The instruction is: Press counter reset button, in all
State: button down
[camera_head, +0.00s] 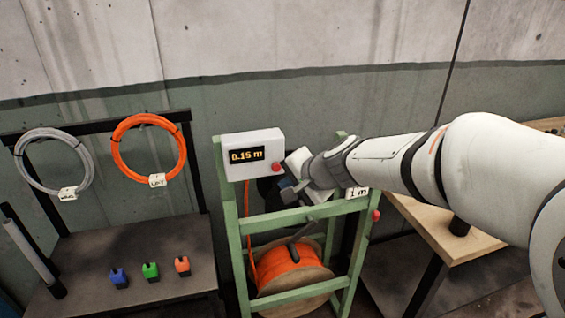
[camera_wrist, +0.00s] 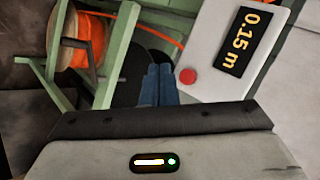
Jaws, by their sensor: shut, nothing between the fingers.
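The counter box (camera_head: 253,146) is white and sits at the top left of the green frame. Its dark display (camera_head: 247,155) reads 0.15 m in yellow. The red button (camera_head: 277,167) is at the box's lower right; in the wrist view the button (camera_wrist: 188,76) lies just right of my fingertips. My gripper (camera_head: 288,187) is shut and empty, beside and a little below the button. In the wrist view its blue-grey fingers (camera_wrist: 158,84) are together, and a gap to the button shows in the picture. I cannot tell the depth between them.
The green frame (camera_head: 224,200) holds an orange cable spool (camera_head: 290,280) below. A second red knob (camera_head: 376,215) is on its right post. A shelf (camera_head: 150,262) at left bears blue, green and orange blocks; grey and orange coils (camera_head: 118,150) hang above. A wooden table (camera_head: 440,228) stands right.

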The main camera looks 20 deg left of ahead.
jog(key=shift+w+a, duration=0.5)
jog(key=shift+w, duration=0.25)
jog(key=shift+w+a, duration=0.45)
jog(key=shift+w, duration=0.3)
jog(key=shift+w, duration=0.1)
dwell(0.9)
jog(key=shift+w+a, duration=0.2)
jog(key=shift+w, duration=0.15)
jog(key=shift+w+a, duration=0.25)
jog(key=shift+w, duration=0.15)
dwell(0.8)
jog(key=shift+s, duration=0.1)
jog(key=shift+s+d+b, duration=0.4)
jog(key=shift+s+d, duration=0.05)
jog(key=shift+s, duration=0.25)
jog(key=s+d, duration=0.1)
jog(key=s+b, duration=0.1)
jog(key=s+d, duration=0.1)
jog(key=s, duration=0.1)
jog(key=shift+s+d+b, duration=0.1)
jog(key=shift+d+b, duration=0.2)
